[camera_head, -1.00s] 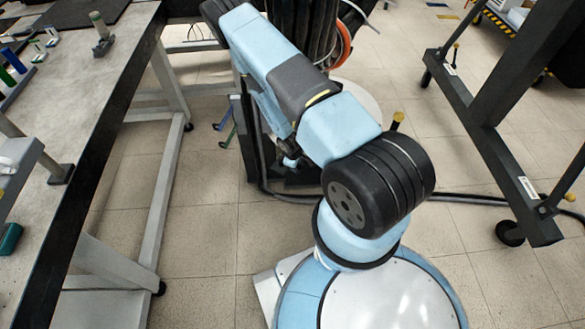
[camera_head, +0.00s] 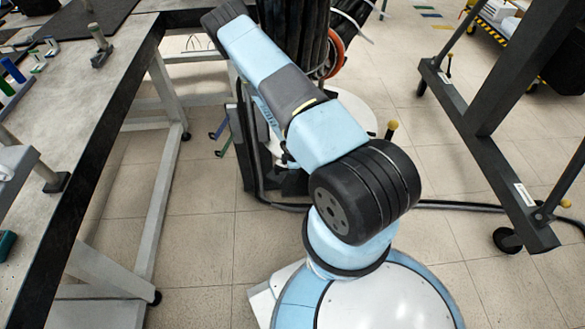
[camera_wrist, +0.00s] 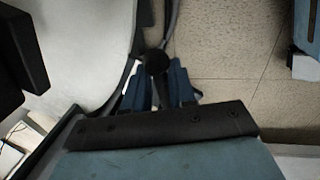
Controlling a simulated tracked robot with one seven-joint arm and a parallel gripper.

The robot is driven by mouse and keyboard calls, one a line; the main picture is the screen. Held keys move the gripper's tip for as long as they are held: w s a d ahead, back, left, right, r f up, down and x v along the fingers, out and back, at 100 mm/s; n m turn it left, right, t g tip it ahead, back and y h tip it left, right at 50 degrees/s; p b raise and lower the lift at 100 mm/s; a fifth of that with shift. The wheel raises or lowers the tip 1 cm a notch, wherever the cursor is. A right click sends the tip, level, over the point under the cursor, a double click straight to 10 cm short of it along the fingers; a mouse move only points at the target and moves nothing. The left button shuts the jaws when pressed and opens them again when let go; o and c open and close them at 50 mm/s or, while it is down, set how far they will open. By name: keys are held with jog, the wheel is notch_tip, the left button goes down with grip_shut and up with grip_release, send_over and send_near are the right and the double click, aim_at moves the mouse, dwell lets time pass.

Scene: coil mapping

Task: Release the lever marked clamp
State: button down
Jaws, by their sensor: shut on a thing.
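In the wrist view, my gripper (camera_wrist: 155,84) has its blue fingers closed around a dark lever with a round black knob (camera_wrist: 154,61). The knob stands out just beyond the fingertips, and part of the shaft shows between them. No marking is readable on this lever. In the head view, my blue and black arm reaches toward the coil stand, and my gripper is hidden. I cannot tell which lever is marked clamp.
A long workbench (camera_head: 95,120) with small tools runs along the left. Black coils (camera_head: 295,35) and an orange ring (camera_head: 335,52) are behind my arm. A dark wheeled frame (camera_head: 490,150) stands at right. A black cable (camera_head: 455,205) crosses the otherwise open tiled floor.

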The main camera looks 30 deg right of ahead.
jog(key=shift+s+d, duration=0.15)
jog(key=shift+d, duration=0.1)
jog(key=c, duration=1.3)
grip_release()
jog(key=shift+o, duration=1.4)
jog(key=shift+a, duration=0.1)
notch_tip(320, 180, up, 8)
jog(key=s, duration=0.1)
jog(key=shift+s+a+f, duration=0.15)
jog(key=shift+a, duration=0.1)
jog(key=shift+a, duration=0.1)
